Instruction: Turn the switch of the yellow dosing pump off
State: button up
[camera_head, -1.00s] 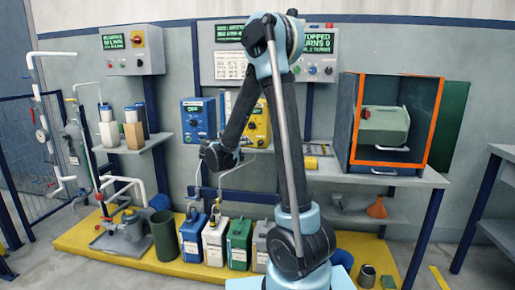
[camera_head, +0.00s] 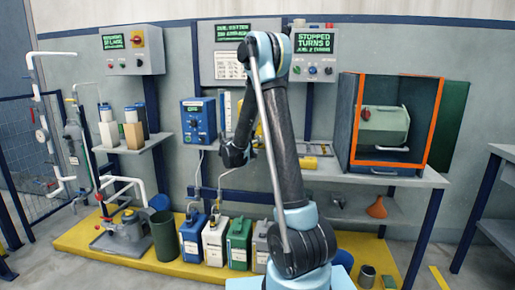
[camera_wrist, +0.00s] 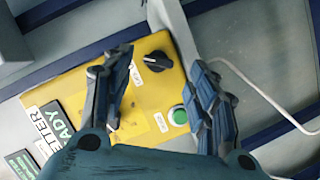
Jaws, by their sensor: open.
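The yellow dosing pump (camera_wrist: 148,104) fills the middle of the wrist view, tilted in the picture. It has a black rotary switch (camera_wrist: 157,61) with small white labels beside it, too small to read surely. A green round button (camera_wrist: 178,115) sits on the same face. My gripper (camera_wrist: 161,66) is open; its two dark fingers stand apart, and the switch shows between their tips. I cannot tell whether either finger touches it. In the head view my gripper (camera_head: 237,155) is in front of the pump (camera_head: 259,131), which is mostly hidden behind my arm.
A similar blue pump (camera_head: 198,121) stands left of the yellow one. A pale cable (camera_wrist: 252,84) runs right of the yellow pump. Several canisters (camera_head: 239,243) stand on the yellow floor platform below. An orange-framed cabinet (camera_head: 397,166) stands on the bench at right.

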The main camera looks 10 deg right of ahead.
jog(key=shift+x, duration=2)
jog(key=c, duration=1.1)
